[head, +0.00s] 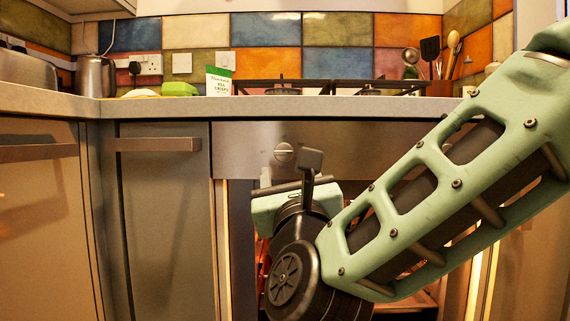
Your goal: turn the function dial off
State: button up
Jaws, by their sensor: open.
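The function dial (284,152) is a small round metallic knob on the steel control panel (240,150) of the oven. A line across its face looks roughly horizontal, but its exact setting is too small to read. My gripper (283,190) is just below the dial, in front of the oven. I see nothing held, and no contact with the dial can be made out.
The worktop edge (240,108) runs above the panel. A hob (330,86), a green-and-white packet (218,81), a kettle (95,76) and a utensil holder (438,88) stand on top. A cabinet door handle (158,144) juts out at left. My arm hides the panel's right part.

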aim_at(285, 155)
jog(key=b+x, duration=0.1)
jog(key=x, duration=0.5)
jog(key=shift+w, duration=0.15)
jog(key=shift+r, duration=0.1)
jog(key=c, duration=0.9)
